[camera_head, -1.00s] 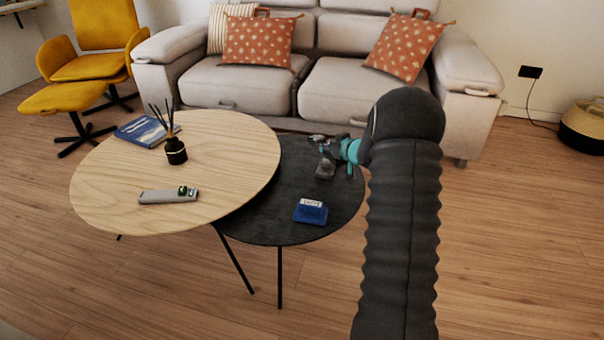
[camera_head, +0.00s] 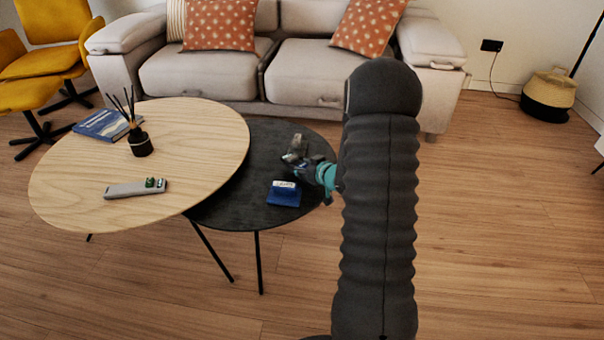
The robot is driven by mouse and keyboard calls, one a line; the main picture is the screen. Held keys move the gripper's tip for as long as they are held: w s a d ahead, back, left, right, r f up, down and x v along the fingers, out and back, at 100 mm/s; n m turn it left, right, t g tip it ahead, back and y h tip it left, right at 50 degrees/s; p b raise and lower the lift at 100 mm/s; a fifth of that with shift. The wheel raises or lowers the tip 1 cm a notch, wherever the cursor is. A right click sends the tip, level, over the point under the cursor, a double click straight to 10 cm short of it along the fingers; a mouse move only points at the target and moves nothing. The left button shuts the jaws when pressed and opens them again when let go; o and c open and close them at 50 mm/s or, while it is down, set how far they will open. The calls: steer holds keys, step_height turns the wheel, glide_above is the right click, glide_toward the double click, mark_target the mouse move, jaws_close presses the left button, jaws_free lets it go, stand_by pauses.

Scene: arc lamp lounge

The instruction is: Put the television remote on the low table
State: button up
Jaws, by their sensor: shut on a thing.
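A long light-grey object (camera_head: 136,189) with small green items at its right end lies on the round pale wooden table (camera_head: 80,195). It has a remote-like shape, but I cannot be sure it is the television remote. The round black table (camera_head: 236,213) stands lower, partly under the wooden top. My gripper (camera_head: 299,160) is over the right part of the black table, shut on a small grey thing (camera_head: 294,148). That thing is too small and blurred to name, and the fingers partly hide it. I cannot tell whether it touches the table.
A blue box (camera_head: 284,193) with a white top sits on the black table near my gripper. A dark reed diffuser (camera_head: 140,143) and a blue book (camera_head: 103,125) are on the wooden table. A grey sofa (camera_head: 208,73) stands behind.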

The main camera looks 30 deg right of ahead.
steer(key=shift+f, duration=1.4)
steer(key=shift+f, duration=0.1)
steer(key=o, duration=1.2)
steer(key=shift+o, duration=0.2)
